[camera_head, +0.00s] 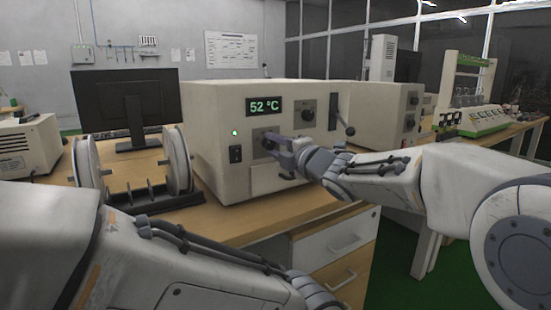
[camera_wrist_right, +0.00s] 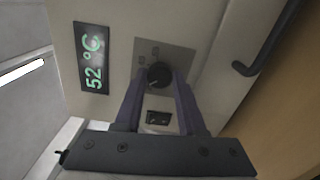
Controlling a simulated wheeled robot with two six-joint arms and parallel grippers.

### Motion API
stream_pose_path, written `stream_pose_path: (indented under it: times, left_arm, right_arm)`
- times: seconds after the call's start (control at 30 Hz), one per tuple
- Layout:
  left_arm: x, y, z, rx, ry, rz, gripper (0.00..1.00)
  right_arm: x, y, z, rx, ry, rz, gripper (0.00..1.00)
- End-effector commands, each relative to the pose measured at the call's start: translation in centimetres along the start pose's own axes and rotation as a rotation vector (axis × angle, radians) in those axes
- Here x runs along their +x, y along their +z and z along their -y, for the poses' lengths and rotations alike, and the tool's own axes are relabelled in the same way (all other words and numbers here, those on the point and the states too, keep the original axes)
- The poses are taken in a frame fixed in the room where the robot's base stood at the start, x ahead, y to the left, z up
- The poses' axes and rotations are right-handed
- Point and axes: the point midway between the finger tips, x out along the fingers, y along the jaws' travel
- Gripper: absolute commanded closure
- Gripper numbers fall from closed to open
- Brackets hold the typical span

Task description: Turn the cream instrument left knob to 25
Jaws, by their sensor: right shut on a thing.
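The cream instrument (camera_head: 212,120) stands on the wooden bench, its display (camera_head: 264,106) reading 52 °C. Its left knob (camera_wrist_right: 158,74) is round and black, on a grey plate below the display. My right gripper (camera_head: 272,143) reaches in from the right and is shut on this knob. In the right wrist view the two fingers (camera_wrist_right: 159,82) sit on either side of the knob. The gripper partly hides the knob in the head view, and I cannot read the knob's setting. My left forearm crosses the lower left, and its gripper is out of view.
A switch (camera_head: 235,154) with a green light above it is left of the knob. Another dark knob (camera_head: 308,112) and a black lever (camera_head: 344,122) are to the right. A monitor (camera_head: 128,102) and a two-disc stand (camera_head: 177,160) are on the left.

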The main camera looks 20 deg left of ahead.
Motion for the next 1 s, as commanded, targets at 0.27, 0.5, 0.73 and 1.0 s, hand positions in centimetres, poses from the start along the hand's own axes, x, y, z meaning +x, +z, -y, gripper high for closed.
stream_pose_path:
  times: [0.27, 0.5, 0.73, 1.0]
  left_arm:
    - [2.5, 0.1, 0.2, 0.000, 0.000, 0.000, 0.50]
    - [3.6, 0.2, 0.3, 0.000, 0.000, 0.000, 0.50]
    - [4.1, 0.2, 0.3, 0.000, 0.000, 0.000, 0.50]
    - [4.2, 0.2, 0.3, 0.000, 0.000, 0.000, 0.50]
  right_arm:
    - [0.1, -0.5, 0.4, -0.241, 0.002, -0.009, 1.00]
    - [0.1, -0.5, 0.3, -0.390, 0.001, -0.010, 1.00]
    - [0.1, -0.5, 0.3, -0.467, 0.001, -0.011, 1.00]
    - [0.1, -0.5, 0.2, -0.493, 0.000, -0.012, 1.00]
